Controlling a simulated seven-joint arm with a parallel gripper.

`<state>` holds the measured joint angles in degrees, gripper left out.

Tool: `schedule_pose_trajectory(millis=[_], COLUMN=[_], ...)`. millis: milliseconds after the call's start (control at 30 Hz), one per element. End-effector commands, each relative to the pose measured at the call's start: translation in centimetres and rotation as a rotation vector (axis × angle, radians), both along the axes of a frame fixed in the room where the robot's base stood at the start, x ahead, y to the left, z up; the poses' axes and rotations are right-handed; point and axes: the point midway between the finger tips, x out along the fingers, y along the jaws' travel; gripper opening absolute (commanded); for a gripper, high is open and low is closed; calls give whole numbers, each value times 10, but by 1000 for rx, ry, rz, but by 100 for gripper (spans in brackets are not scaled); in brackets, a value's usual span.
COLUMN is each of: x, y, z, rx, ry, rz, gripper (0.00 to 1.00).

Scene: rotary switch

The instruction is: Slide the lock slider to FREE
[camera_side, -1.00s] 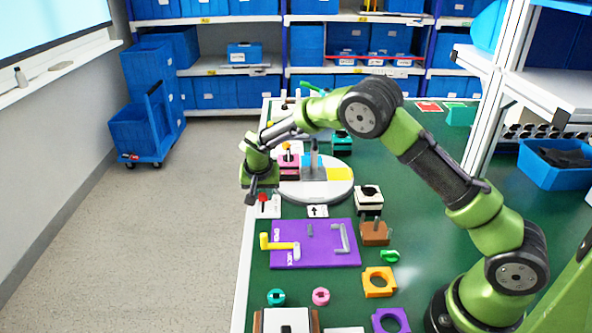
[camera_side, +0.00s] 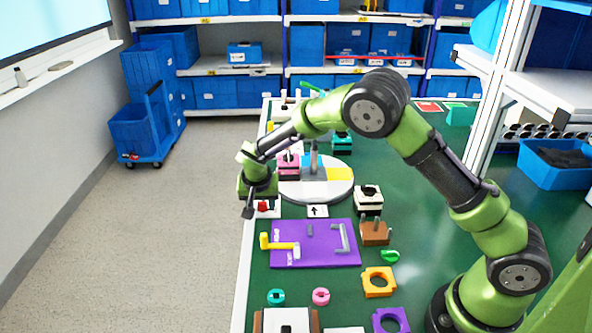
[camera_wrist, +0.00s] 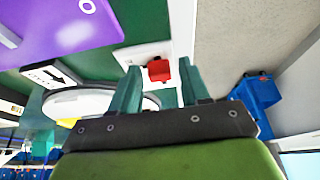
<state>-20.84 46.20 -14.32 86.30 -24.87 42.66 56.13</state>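A white plate (camera_side: 273,212) with a small red piece (camera_side: 262,206) lies at the table's left edge, beyond the purple board. The red piece also shows in the wrist view (camera_wrist: 160,70). I cannot read any LOCK or FREE label, so I cannot tell whether this is the lock slider. My gripper (camera_side: 248,212) points down beside the plate, partly covering it. In the wrist view its two green fingers (camera_wrist: 159,65) are apart. The red piece appears between the fingertips there; I cannot tell whether they touch it.
A purple board (camera_side: 325,254) with a yellow handle (camera_side: 282,245) and grey handle lies nearer the camera. A white arrow card (camera_side: 317,211) is right of the plate. A round turntable (camera_side: 333,188) with blocks stands behind.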

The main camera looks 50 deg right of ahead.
Motion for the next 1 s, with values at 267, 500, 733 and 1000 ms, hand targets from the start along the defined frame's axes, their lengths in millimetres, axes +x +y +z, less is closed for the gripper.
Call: schedule_pose_trajectory(millis=[267, 500, 733, 1000], x=[1, -3, -17, -35], y=[-2, 3, 18, 35], z=[0, 17, 67, 124], rx=[-3, -2, -1, -1], ry=[-1, -5, -7, -6], rz=[0, 2, 3, 2], gripper=[53, 53, 53, 53])
